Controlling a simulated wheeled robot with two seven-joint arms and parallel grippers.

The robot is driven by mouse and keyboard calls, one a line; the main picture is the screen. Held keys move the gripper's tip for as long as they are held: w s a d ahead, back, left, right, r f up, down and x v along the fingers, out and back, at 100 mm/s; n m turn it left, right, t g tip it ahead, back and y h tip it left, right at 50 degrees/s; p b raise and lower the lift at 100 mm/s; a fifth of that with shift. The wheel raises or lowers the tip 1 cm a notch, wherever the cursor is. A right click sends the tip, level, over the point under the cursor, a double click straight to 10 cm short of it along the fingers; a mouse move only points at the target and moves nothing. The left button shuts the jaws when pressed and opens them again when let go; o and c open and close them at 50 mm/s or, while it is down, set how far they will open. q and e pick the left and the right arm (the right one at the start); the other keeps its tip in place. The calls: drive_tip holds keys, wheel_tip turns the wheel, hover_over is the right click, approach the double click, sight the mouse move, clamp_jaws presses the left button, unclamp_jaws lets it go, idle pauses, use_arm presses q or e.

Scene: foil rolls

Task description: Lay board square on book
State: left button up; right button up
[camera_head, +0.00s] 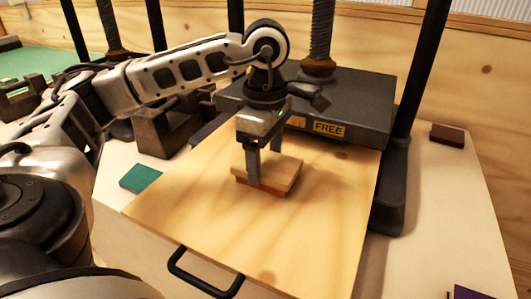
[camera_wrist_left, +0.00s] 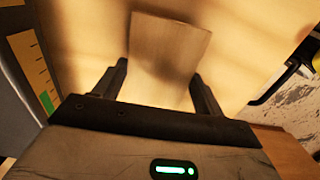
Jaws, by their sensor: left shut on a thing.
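The board square (camera_head: 284,170) is a flat piece of pale wood. My left gripper (camera_head: 265,168) points down and is shut on the board square, one finger at its near side and the other behind. In the left wrist view the board square (camera_wrist_left: 168,48) lies between the two fingers of my left gripper (camera_wrist_left: 160,85). The book (camera_head: 272,191) shows as a reddish-brown edge just under the board square in the head view. The board square hides most of it. I cannot tell whether the two touch. My right gripper is not in view.
The book lies on a large pale wooden panel (camera_head: 300,240) with a black handle (camera_head: 205,283). Behind it stands a dark press block (camera_head: 350,100) labelled FREE, with black posts beside it. A teal block (camera_head: 139,178), brown block (camera_head: 447,134) and purple piece (camera_head: 470,293) lie around.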

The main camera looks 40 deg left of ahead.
use_arm(q)
drive_tip(key=shift+f, duration=0.2)
drive_tip(key=o, duration=1)
drive_tip(key=shift+r, duration=0.1)
